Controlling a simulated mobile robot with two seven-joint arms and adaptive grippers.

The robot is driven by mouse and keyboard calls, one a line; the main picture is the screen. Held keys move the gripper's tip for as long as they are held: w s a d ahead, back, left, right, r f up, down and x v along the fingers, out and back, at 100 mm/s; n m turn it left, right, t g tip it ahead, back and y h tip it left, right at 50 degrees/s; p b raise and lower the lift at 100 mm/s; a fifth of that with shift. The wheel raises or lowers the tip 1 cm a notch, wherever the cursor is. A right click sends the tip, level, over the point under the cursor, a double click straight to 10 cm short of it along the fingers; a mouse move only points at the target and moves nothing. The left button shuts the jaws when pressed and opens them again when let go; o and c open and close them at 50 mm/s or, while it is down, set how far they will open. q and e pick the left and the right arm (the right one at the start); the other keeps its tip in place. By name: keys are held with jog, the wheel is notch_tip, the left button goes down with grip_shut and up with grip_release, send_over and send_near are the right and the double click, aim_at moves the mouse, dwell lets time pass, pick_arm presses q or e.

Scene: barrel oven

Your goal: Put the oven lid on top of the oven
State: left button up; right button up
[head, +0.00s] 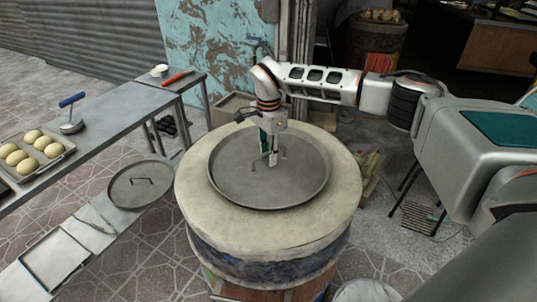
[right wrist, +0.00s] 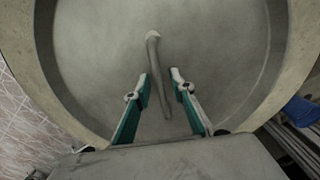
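The oven (head: 330,205) is a big barrel with a pale, thick round top. A round grey metal lid (head: 240,185) lies over the middle of that top and looks level. Its handle (right wrist: 154,60) is a thin bar standing up near its centre. My right gripper (head: 271,158) points down over the lid at the handle. In the right wrist view the two fingers of this gripper (right wrist: 160,76) are apart, with the handle between them and gaps on both sides. My left gripper is not in view.
A second round lid with a handle (head: 122,191) lies on a low shelf at the left. A metal table (head: 105,108) there holds a tray of buns (head: 62,152) and a blue-handled tool (head: 71,112).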

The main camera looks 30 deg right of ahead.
notch_tip(320, 180, up, 12)
jog(key=shift+p, duration=0.4)
dwell(0.5)
